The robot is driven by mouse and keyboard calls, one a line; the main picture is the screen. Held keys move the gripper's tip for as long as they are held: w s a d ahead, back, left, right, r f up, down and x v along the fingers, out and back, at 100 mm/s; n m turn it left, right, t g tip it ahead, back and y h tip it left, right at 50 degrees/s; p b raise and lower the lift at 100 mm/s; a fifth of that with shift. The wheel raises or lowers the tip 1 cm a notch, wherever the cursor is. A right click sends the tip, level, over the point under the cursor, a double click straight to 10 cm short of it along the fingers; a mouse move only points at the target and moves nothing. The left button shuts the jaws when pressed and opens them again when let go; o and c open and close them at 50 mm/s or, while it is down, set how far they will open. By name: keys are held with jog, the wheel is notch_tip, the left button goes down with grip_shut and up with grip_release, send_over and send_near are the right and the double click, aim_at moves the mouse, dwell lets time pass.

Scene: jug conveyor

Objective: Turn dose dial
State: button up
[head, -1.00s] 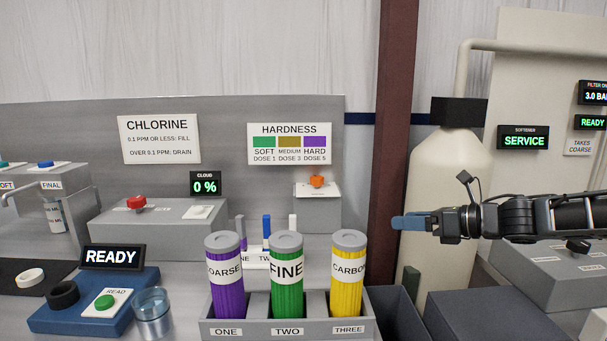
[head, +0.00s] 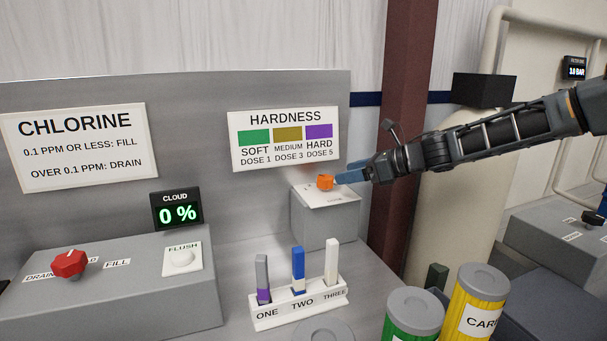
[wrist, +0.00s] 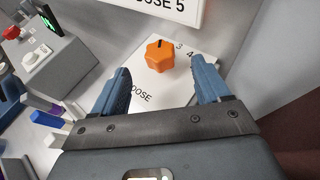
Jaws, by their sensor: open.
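The orange dose dial (head: 325,182) sits on a white plate on top of a grey box (head: 318,222), below the hardness sign. In the wrist view the dial (wrist: 160,56) lies ahead of and between my open blue fingers, with a dark pointer mark on its top. The numbers 3 and 4 show on the plate to its right. My gripper (head: 350,174) is close to the dial from the right in the head view; it also shows in the wrist view (wrist: 160,88). The fingertips appear just short of the dial; contact cannot be told.
A hardness sign (head: 284,138) hangs on the panel behind the dial. A rack (head: 300,310) with three test strips stands in front. A red knob (head: 70,263) and a flush button (head: 182,258) are at left. A brown column (head: 400,120) rises at right.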

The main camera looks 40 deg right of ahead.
aim_at(328, 177)
jog(key=shift+w+a+f, duration=0.1)
jog(key=shift+w+a, duration=0.1)
jog(key=shift+w, duration=0.15)
jog(key=shift+p+x, duration=0.7)
jog(key=shift+x, duration=2.75)
jog(key=shift+c, duration=0.3)
jog(key=c, duration=0.9)
